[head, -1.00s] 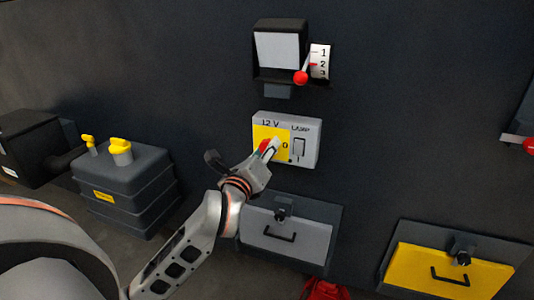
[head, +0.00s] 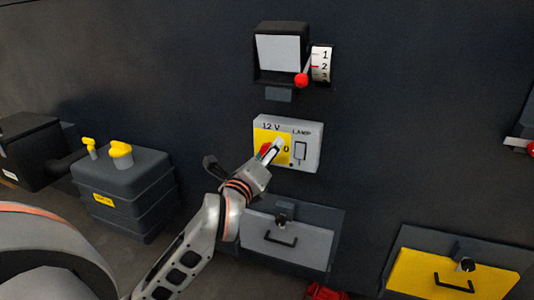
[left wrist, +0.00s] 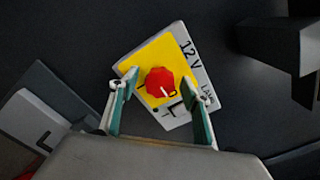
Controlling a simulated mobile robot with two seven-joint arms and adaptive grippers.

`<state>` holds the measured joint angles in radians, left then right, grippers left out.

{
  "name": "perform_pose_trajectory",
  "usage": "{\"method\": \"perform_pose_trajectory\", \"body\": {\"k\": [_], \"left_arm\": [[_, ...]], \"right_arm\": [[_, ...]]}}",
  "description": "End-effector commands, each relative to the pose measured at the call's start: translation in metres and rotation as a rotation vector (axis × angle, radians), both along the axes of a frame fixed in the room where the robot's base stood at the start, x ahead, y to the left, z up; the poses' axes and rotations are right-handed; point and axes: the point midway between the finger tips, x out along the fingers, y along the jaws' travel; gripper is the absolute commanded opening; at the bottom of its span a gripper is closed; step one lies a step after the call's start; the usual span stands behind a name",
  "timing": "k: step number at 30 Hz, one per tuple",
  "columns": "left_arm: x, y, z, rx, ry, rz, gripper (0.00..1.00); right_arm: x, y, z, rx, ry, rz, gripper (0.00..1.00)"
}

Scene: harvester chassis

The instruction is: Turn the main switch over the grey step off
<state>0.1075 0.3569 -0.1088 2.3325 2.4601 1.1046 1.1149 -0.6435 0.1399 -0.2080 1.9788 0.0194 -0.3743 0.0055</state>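The main switch is a red knob (left wrist: 159,82) on a yellow plate (left wrist: 150,58), on a light grey box (head: 309,150) marked 12 V, above the grey step (head: 262,242). In the head view the red knob (head: 265,149) is partly hidden by my left gripper (head: 273,152). In the left wrist view my left gripper (left wrist: 158,98) is open. Its green-edged fingers stand either side of the knob with gaps, apart from it. A white mark shows on the knob's lower edge, towards a small 0 on the plate. My right gripper is not in view.
A lamp rocker (head: 301,150) sits right of the knob. Above is a black box with a red-tipped lever (head: 302,80) by a 1-2-3 scale. A yellow step (head: 420,272) is lower right. A dark tank with yellow caps (head: 120,152) stands left.

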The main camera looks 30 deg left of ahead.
Motion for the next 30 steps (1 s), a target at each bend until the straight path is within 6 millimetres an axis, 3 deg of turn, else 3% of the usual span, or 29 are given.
{"method": "perform_pose_trajectory", "body": {"k": [9,22,30], "left_arm": [[0.0,0.0,0.006,0.001,-0.003,0.0,0.47],[0.0,-0.001,0.081,0.001,-0.009,-0.003,0.47],[0.0,0.0,0.1,0.0,-0.001,0.0,0.47]], "right_arm": [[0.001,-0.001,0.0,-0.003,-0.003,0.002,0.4],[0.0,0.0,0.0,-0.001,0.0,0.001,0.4],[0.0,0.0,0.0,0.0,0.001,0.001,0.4]]}}
